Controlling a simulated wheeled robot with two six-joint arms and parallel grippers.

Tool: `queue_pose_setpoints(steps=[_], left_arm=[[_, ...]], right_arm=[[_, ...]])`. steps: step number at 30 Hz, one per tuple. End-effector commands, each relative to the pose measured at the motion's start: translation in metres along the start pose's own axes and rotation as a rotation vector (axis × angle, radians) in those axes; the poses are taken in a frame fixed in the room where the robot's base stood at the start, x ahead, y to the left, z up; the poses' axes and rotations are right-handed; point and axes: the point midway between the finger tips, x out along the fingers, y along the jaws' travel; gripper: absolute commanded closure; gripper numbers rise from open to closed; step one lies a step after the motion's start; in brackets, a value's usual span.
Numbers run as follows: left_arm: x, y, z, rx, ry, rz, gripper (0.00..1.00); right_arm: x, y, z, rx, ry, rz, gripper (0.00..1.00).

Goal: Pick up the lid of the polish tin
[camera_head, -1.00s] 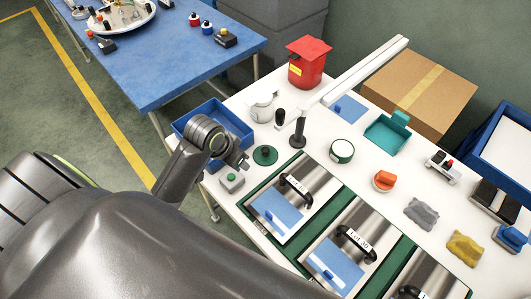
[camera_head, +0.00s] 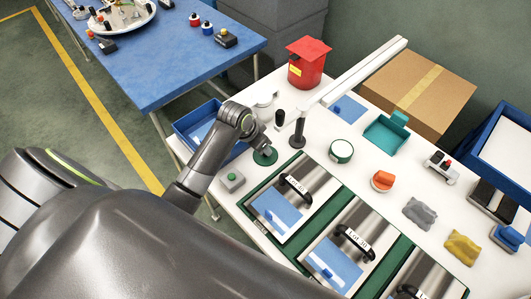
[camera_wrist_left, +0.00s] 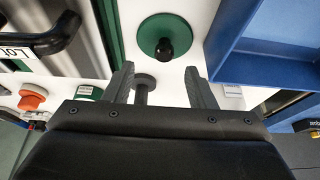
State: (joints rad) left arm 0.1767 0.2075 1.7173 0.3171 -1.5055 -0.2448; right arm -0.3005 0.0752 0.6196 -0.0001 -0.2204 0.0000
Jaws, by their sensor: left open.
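The lid, a dark green disc (camera_head: 264,160) with a black knob, lies on the white table. The wrist view shows the lid's green disc (camera_wrist_left: 148,32) with its knob upright, just beyond the fingertips. My left gripper (camera_head: 262,145) is above the lid and hides its knob in the head view. In the wrist view my left gripper (camera_wrist_left: 160,72) is open, with nothing between its fingers. A round green tin (camera_head: 341,152) with a pale top stands farther right. My right gripper is not in view.
A blue bin (camera_head: 184,130) is close to the left of my gripper. A black post (camera_head: 298,136) holding a long white lamp bar (camera_head: 362,70) stands right of the lid. A grey box with a green button (camera_head: 232,180) lies in front. Lidded steel wells (camera_head: 310,175) are at the right.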

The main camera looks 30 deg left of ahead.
Motion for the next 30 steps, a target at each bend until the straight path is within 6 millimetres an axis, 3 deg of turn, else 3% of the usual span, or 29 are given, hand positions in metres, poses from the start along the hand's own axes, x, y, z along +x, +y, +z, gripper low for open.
queue_pose_setpoints(steps=[11,21,30], left_arm=[[0.022,-0.002,-0.001,0.0,-0.001,0.001,0.49],[0.059,-0.006,0.0,0.0,-0.001,0.001,0.49],[0.065,-0.006,0.0,0.002,0.001,-0.001,0.49]], right_arm=[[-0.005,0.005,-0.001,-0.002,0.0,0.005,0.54],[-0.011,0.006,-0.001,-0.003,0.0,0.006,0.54],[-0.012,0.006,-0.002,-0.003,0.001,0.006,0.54]])
